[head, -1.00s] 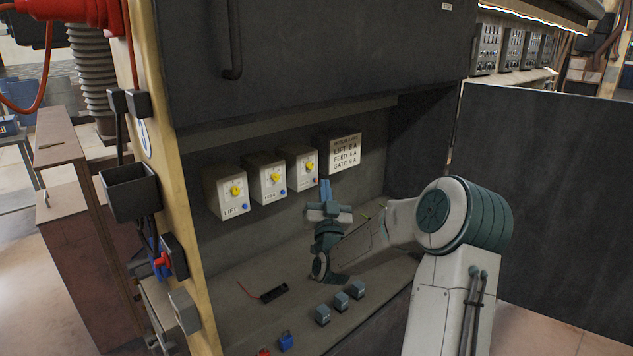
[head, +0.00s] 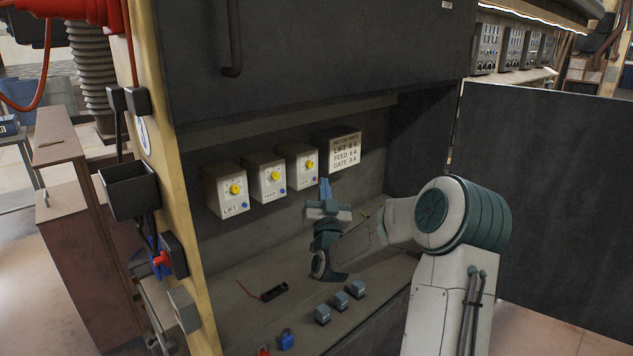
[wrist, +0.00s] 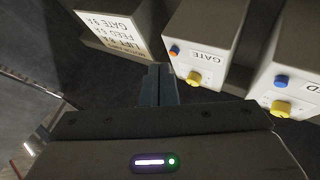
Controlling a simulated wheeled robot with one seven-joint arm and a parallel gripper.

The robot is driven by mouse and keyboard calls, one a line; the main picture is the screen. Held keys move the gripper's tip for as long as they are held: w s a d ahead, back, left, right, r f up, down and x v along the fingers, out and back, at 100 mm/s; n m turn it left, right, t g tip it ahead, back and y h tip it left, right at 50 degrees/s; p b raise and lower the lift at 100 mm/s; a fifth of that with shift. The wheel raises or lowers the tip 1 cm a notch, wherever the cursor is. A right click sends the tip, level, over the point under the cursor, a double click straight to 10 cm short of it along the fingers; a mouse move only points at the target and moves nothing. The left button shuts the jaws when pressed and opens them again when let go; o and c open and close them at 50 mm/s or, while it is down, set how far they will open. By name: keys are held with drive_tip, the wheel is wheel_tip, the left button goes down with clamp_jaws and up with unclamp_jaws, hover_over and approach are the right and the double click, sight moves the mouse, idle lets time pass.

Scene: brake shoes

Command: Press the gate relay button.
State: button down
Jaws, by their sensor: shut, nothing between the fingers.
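The gate relay (head: 300,165) is the rightmost of three pale boxes on the back wall in the head view, with a yellow knob (head: 309,166). In the wrist view the box labelled GATE (wrist: 222,28) shows a small button (wrist: 174,50), orange with some blue, beside its yellow knob (wrist: 193,77). My gripper (head: 324,185) is shut and empty, its tips pointing up by the gate box's lower right corner. The wrist view shows the closed fingers (wrist: 158,85) just below the button's corner; I cannot tell whether they touch the box.
The feed relay (head: 266,179) and lift relay (head: 225,192) hang left of the gate relay. A rating sign (head: 344,151) hangs to its right. On the bench lie a black item with a red lead (head: 274,292), several small grey blocks (head: 340,300) and a blue padlock (head: 286,340).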

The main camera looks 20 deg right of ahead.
drive_tip(key=shift+w+a, duration=0.1)
drive_tip(key=shift+w, duration=0.15)
drive_tip(key=shift+w+a+b, duration=0.1)
drive_tip(key=shift+w+b, duration=0.25)
drive_tip(key=shift+b, duration=0.3)
idle(0.4)
drive_tip(key=shift+s, duration=0.15)
drive_tip(key=shift+s+d+b, duration=0.25)
drive_tip(key=shift+s+b, duration=0.2)
drive_tip(key=shift+s, duration=0.15)
drive_tip(key=s, duration=0.1)
drive_tip(key=s+d+b, duration=0.1)
drive_tip(key=s, duration=0.2)
drive_tip(key=shift+s+d+b, duration=0.35)
drive_tip(key=shift+a, duration=0.1)
idle(0.7)
